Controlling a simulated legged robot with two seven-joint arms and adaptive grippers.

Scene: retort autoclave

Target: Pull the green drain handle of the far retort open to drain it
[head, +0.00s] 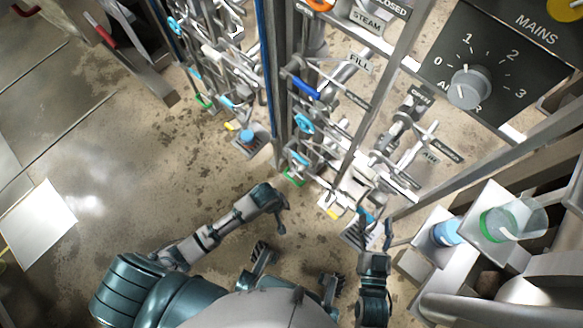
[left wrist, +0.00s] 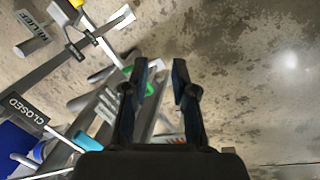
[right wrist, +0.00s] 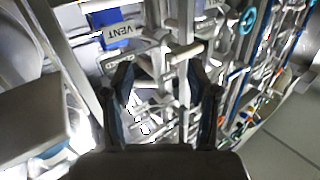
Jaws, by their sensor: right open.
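Two green handles show in the head view: one (head: 293,178) low on the nearer pipe rack and one (head: 204,101) low on the rack farther up and left. My left gripper (head: 280,200) is just below and left of the nearer one. In the left wrist view a green piece (left wrist: 127,72) shows beside and partly behind the left finger.
Pipes with labels such as FILL (head: 359,62) and STEAM fill the racks. A MAINS dial (head: 469,88) is at upper right. A stand with blue and green-rimmed containers (head: 498,223) is at lower right. A VENT label (right wrist: 122,33) shows in the right wrist view.

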